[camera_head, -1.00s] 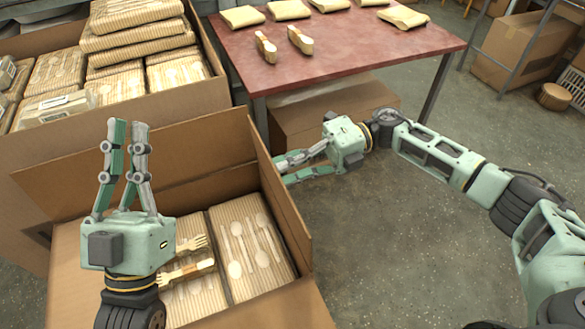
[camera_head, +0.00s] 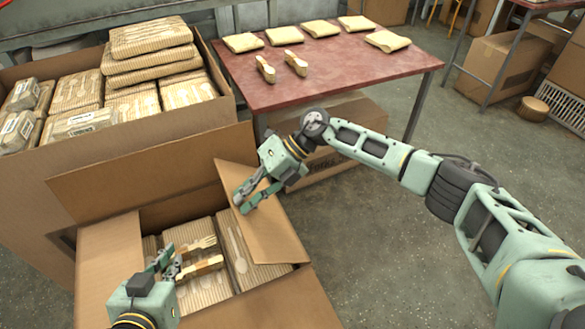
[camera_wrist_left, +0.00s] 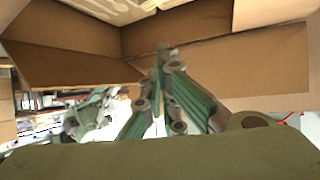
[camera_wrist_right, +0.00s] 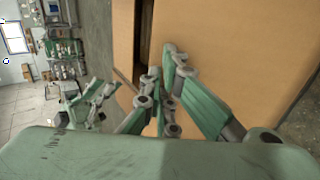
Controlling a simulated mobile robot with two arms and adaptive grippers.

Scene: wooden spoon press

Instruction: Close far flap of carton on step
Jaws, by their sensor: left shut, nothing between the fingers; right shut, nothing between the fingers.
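The open carton (camera_head: 272,312) holds stacked corrugated packs with wooden cutlery (camera_head: 200,258). Its far flap (camera_head: 150,172) stands up and leans back. Its right flap (camera_head: 265,225) tilts inward over part of the packs; its left flap (camera_head: 108,262) is folded outward. My right gripper (camera_head: 243,198) is shut and empty at the outer face of the right flap; cardboard fills much of the right wrist view (camera_wrist_right: 215,45). My left gripper (camera_head: 166,262) is shut and empty, low over the carton's left side. The left wrist view shows cardboard panels (camera_wrist_left: 265,70) beyond its fingers.
A larger carton (camera_head: 150,140) full of wrapped packs stands behind, close to the far flap. A red-topped table (camera_head: 330,75) with folded bundles is at the back, with a closed box (camera_head: 330,165) beneath it.

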